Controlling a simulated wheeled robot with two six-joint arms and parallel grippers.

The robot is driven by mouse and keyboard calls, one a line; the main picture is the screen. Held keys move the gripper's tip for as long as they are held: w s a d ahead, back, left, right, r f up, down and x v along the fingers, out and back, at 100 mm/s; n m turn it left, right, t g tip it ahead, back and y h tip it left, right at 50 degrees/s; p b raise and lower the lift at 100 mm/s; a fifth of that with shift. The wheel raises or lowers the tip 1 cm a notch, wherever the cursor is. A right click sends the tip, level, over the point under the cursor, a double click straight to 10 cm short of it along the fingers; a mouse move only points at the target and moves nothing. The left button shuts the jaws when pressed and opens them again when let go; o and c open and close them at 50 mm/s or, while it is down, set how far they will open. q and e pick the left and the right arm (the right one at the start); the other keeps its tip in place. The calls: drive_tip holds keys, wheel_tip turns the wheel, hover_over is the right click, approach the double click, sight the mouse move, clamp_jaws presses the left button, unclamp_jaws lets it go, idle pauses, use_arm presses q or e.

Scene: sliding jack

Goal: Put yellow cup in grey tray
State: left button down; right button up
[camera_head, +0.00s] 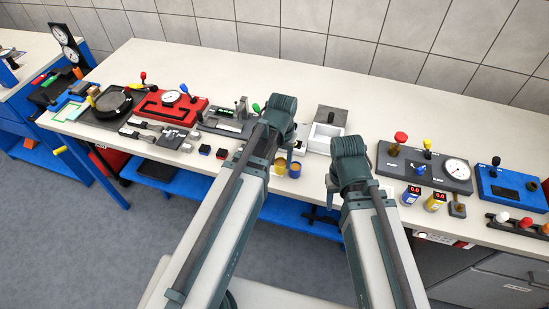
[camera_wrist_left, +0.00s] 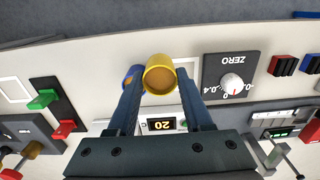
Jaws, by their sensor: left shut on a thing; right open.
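The yellow cup (camera_wrist_left: 159,75) is between the fingertips of my left gripper (camera_wrist_left: 160,84) in the left wrist view, and the gripper is shut on it. In the head view the yellow cup (camera_head: 280,167) shows just below my left wrist, near the table's front edge. A light grey open tray (camera_head: 323,138) stands to the right of the cup, in front of a dark grey block. My right gripper (camera_head: 322,213) is open, low by the table's front edge; its fingers are mostly hidden.
A dial panel marked ZERO (camera_wrist_left: 232,80) is nearby. A grey gauge panel (camera_head: 425,165) is at right, a red gauge box (camera_head: 172,105) at left.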

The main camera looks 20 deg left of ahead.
use_arm(q)
drive_tip(key=shift+w+a+f, duration=0.1)
drive_tip(key=shift+w+a, duration=0.6)
drive_tip(key=shift+w, duration=0.3)
drive_tip(key=shift+w+a+f, duration=0.1)
drive_tip(key=shift+w+a, duration=0.6)
drive_tip(key=shift+w, duration=0.25)
wheel_tip(320, 180, down, 4)
drive_tip(key=b, duration=0.3)
drive_tip(key=shift+w+a+r+b, duration=0.1)
drive_tip(key=shift+a+r+b, duration=0.1)
drive_tip(key=shift+b, duration=0.2)
drive_tip(key=shift+f, duration=0.2)
drive_tip(key=shift+c, duration=1.5)
unclamp_jaws()
drive_tip(key=shift+r, duration=0.1)
drive_tip(key=shift+r, duration=0.15)
